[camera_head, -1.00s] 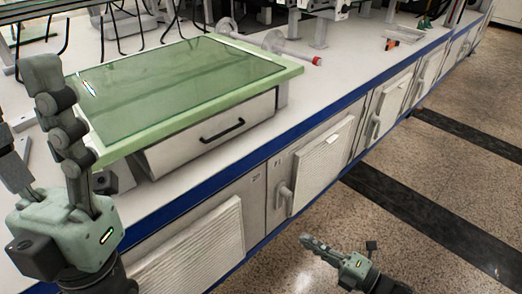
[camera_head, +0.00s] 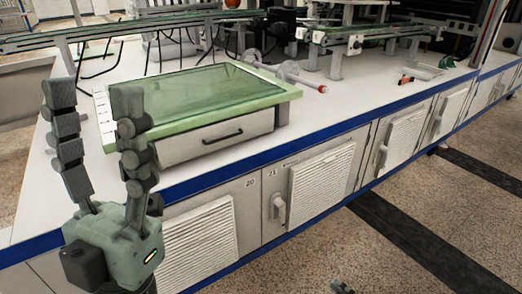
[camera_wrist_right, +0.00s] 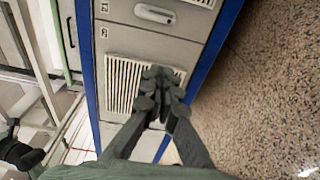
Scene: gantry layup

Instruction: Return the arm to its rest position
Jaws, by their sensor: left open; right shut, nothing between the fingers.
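My left gripper (camera_head: 93,92) is open and empty at the left of the head view. Its two dark fingers point up, well apart, in front of the workbench's near left part. One finger overlaps the green-topped unit in the picture; contact cannot be told. My right gripper shows only as a small tip (camera_head: 342,287) at the bottom edge of the head view, over the floor. In the right wrist view the right gripper (camera_wrist_right: 161,76) is shut and empty, its fingertips together in front of a louvered cabinet panel (camera_wrist_right: 122,84).
A long white workbench (camera_head: 330,112) with a blue edge runs back to the right. The green-topped drawer unit (camera_head: 286,95) stands on it. A clear tube with a red end (camera_head: 321,89) lies behind.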

